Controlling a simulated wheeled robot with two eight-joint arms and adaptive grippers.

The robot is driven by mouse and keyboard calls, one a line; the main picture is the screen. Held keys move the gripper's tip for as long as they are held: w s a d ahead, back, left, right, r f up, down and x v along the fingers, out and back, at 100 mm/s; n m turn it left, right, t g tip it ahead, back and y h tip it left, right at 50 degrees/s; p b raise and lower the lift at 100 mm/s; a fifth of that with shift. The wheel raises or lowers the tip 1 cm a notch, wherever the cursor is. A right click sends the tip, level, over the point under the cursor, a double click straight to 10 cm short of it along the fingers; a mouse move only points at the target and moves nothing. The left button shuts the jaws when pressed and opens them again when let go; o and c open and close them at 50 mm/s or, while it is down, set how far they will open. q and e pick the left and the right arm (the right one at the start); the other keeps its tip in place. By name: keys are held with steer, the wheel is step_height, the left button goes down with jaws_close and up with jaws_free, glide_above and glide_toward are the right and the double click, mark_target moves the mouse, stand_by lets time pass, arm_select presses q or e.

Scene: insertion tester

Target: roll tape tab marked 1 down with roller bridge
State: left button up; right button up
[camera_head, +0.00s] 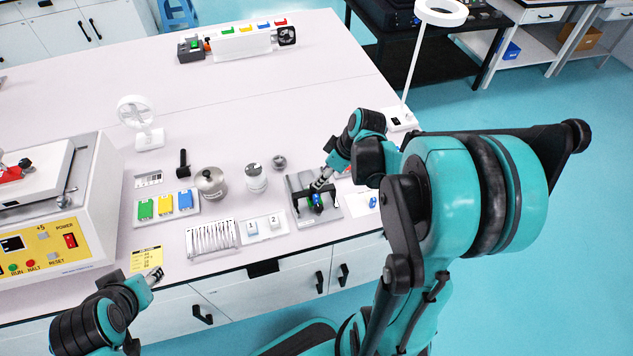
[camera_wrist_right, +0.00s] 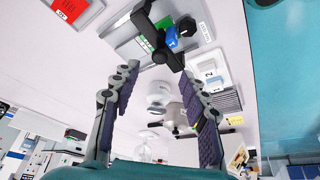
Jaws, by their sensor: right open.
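Two white tabs marked 1 (camera_head: 252,228) and 2 (camera_head: 274,223) lie side by side on a white plate in the head view; the tab marked 2 also shows in the right wrist view (camera_wrist_right: 209,70). To their right is a grey fixture (camera_head: 331,209) with a black upright part, which looks like the roller bridge. My right gripper (camera_head: 317,187) is over this fixture. In the right wrist view its fingers (camera_wrist_right: 162,70) are spread, with a black T-shaped handle (camera_wrist_right: 158,40) beyond the tips; I cannot tell contact. My left gripper (camera_head: 154,276) is near the table's front edge, apart from the tabs.
A ribbed rack (camera_head: 212,240) stands left of the tabs. Behind are a metal pot (camera_head: 210,183), a white jar (camera_head: 256,178) and a tray of coloured blocks (camera_head: 166,207). A yellow-fronted machine (camera_head: 45,253) fills the left.

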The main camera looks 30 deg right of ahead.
mark_target(314, 192)
steer(key=b+x, duration=0.2)
steer(key=x, duration=0.4)
steer(key=shift+w+a+f, duration=0.1)
steer(key=shift+f, duration=0.2)
steer(key=shift+c, duration=0.2)
jaws_close()
